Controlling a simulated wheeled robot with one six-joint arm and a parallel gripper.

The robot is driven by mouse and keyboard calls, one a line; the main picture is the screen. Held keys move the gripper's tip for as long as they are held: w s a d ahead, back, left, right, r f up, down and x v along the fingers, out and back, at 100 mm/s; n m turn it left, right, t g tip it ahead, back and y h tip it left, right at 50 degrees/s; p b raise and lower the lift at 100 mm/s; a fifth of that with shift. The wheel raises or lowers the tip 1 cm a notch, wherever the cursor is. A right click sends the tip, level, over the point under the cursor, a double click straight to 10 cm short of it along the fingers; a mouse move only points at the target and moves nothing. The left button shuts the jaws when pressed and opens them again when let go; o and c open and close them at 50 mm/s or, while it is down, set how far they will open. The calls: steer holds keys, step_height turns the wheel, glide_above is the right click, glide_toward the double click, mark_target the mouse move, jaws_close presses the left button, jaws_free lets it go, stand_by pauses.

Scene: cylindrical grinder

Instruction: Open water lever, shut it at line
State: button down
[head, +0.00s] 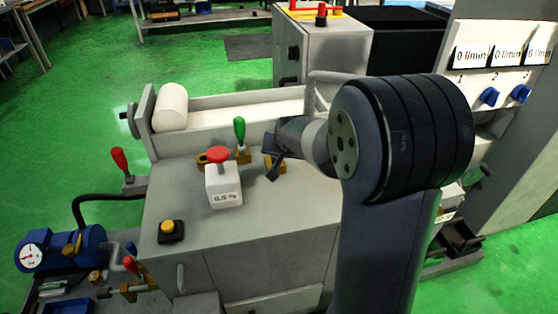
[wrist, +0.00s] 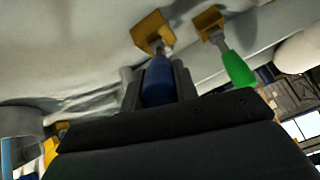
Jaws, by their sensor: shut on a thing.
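A blue-handled lever (wrist: 157,80) on a brass body (wrist: 151,32) stands between my gripper's fingers in the wrist view. My gripper (head: 272,158) is shut on this blue handle. In the head view the gripper hides the handle, and only some brass (head: 277,167) shows beside it. A green-handled lever (head: 239,132) stands upright just left of my gripper; it also shows in the wrist view (wrist: 238,70). A display panel (head: 500,56) at upper right reads "0 l/min" on its fields, with blue knobs (head: 489,96) below. I cannot see a line mark.
A white box (head: 224,187) marked "0.5 %" with a red knob above it stands left of my gripper. A red-handled lever (head: 119,160) and a yellow button (head: 171,229) are farther left. A white roller (head: 171,107) lies behind. Green floor is clear at far left.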

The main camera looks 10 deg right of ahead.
steer(key=s+f+t+b, duration=0.1)
steer(key=f+t+b, duration=0.1)
steer(key=b, duration=0.4)
steer(key=shift+s+t+b, duration=0.3)
steer(key=shift+s+b, duration=0.05)
steer(key=c, duration=1.1)
jaws_free()
steer(key=shift+s, duration=0.1)
steer(key=shift+p+v, duration=0.85)
steer(key=shift+v, duration=4.55)
